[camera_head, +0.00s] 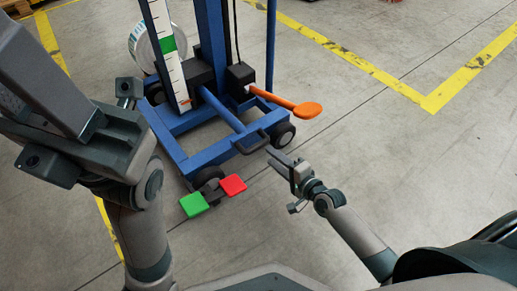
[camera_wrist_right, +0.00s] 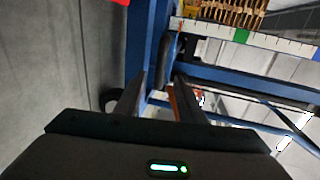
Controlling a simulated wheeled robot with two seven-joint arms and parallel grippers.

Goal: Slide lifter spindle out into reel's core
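The blue lifter (camera_head: 160,130) stands ahead of my base, with a tall mast and a white scale (camera_head: 168,45) bearing a green mark. My right gripper (camera_head: 272,158) is just right of the loop handle. In the right wrist view its fingers (camera_wrist_right: 157,98) are apart, with no held object visible. My left arm shows, but not its fingertips.
A green pedal (camera_head: 194,204) and a red pedal (camera_head: 233,184) sit low at the lifter's near end. Black wheels (camera_head: 283,134) carry the frame. Yellow floor lines (camera_head: 430,103) mark the concrete. The floor to the right is clear.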

